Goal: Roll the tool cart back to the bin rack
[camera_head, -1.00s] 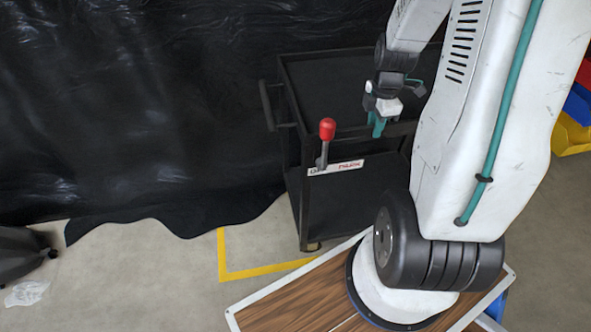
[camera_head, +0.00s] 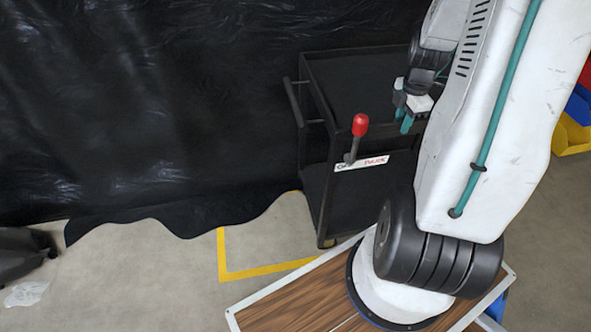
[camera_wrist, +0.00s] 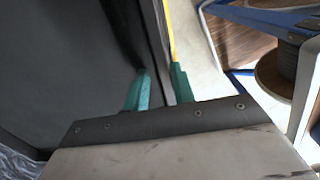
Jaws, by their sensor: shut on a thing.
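The black tool cart (camera_head: 333,108) stands right of centre in the head view, with a top tray, a lower shelf and a push handle on its left side. A lever with a red knob (camera_head: 360,125) rises at its near side above a white label. My gripper (camera_head: 406,112) has teal fingers at the cart's near top edge, partly hidden by my arm. In the wrist view my gripper (camera_wrist: 161,90) is shut on the cart's rim (camera_wrist: 152,40), one finger on each side. The bin rack shows only as coloured bins (camera_head: 573,128) at the right edge.
A black curtain (camera_head: 120,110) hangs behind and left of the cart. A yellow floor line (camera_head: 245,273) forms a corner near the cart. A dark object (camera_head: 22,258) and a crumpled clear sheet (camera_head: 25,293) lie at lower left. Bare floor lies between.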

